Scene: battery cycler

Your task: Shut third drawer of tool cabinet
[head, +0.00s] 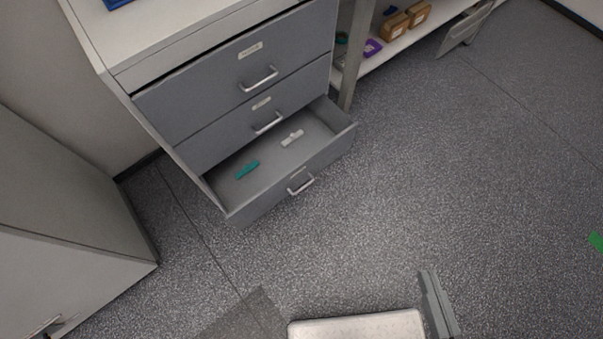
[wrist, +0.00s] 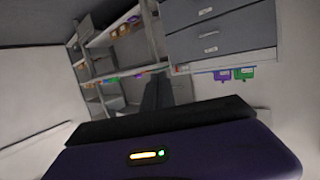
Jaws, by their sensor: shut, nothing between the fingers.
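The grey tool cabinet (head: 225,90) stands at the upper middle of the head view. Its two upper drawers are closed. The third drawer (head: 275,190), the lowest, is pulled out, with its bar handle (head: 300,185) on the front. A teal item (head: 247,169) and a whitish item (head: 292,138) lie inside it. My gripper (wrist: 157,82) shows in the wrist view as dark fingers together beyond the purple hand housing. It is shut and empty, and nothing touches it there. The gripper does not show in the head view.
A shelf unit (head: 345,60) with small boxes (head: 394,26) stands right of the cabinet. A grey cabinet (head: 60,250) stands at the left. Open speckled floor (head: 450,170) lies in front and to the right. The wrist view shows grey drawers (wrist: 218,28) and shelves (wrist: 112,40).

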